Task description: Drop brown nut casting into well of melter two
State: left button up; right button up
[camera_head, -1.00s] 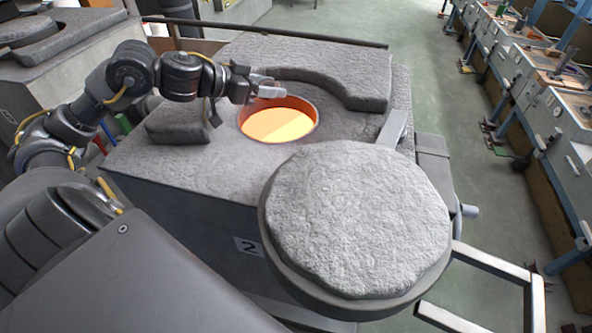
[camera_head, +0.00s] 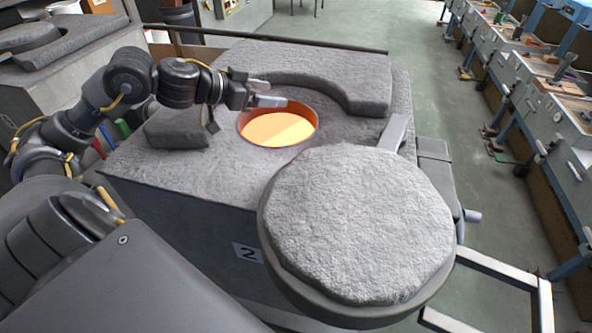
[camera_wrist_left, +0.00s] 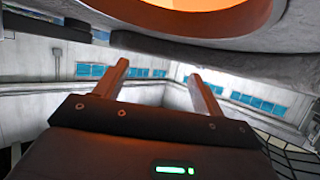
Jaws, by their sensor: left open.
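Melter two (camera_head: 185,185) carries a "2" label on its front. Its round well (camera_head: 278,128) is uncovered and glows orange, with a reddish rim. My left gripper (camera_head: 270,98) is just over the far left part of the well's rim. In the left wrist view its two fingers (camera_wrist_left: 160,85) stand apart with nothing between them, and the glowing well (camera_wrist_left: 195,4) shows at the top edge. No brown nut casting can be made out in any view. My right gripper is not seen.
The round grey lid (camera_head: 358,222) is swung aside at the melter's front right. Raised grey blocks (camera_head: 325,68) and (camera_head: 177,130) flank the well. A metal frame handle (camera_head: 500,290) sticks out at lower right. Benches (camera_head: 530,90) line the right side, beyond open green floor (camera_head: 440,110).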

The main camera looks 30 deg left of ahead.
pick_arm(q)
jog(key=b+v, duration=0.5)
jog(key=v, duration=0.5)
jog(key=shift+s, duration=0.2)
jog(key=shift+r, duration=0.15)
